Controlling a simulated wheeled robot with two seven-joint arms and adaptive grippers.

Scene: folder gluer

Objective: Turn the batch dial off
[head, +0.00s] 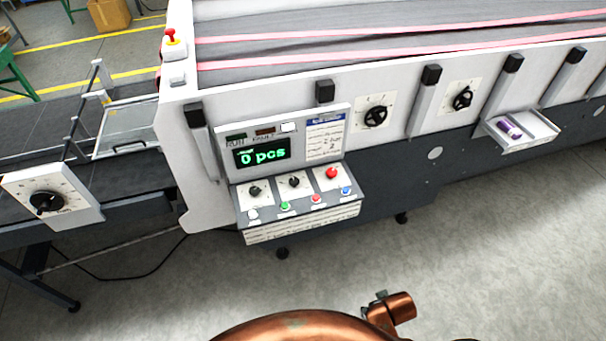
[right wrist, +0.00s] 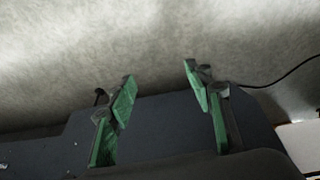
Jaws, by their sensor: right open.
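The control panel (head: 300,205) on the folder gluer's front has two black dials side by side, a left dial (head: 254,191) and a right dial (head: 294,182). Their labels are too small to read, so I cannot tell which is the batch dial or where each pointer is set. The display (head: 263,153) above them reads "0 pcs". My right gripper (right wrist: 158,85) is open and empty in the right wrist view, with green finger pads apart and neither dial between them. My left gripper is not in view.
A red mushroom button (head: 331,172) sits right of the dials, with several small coloured buttons below. Other black knobs (head: 376,116) and (head: 462,98) are on the machine's side, and another (head: 47,202) is at far left. Grey floor (head: 480,250) in front is clear.

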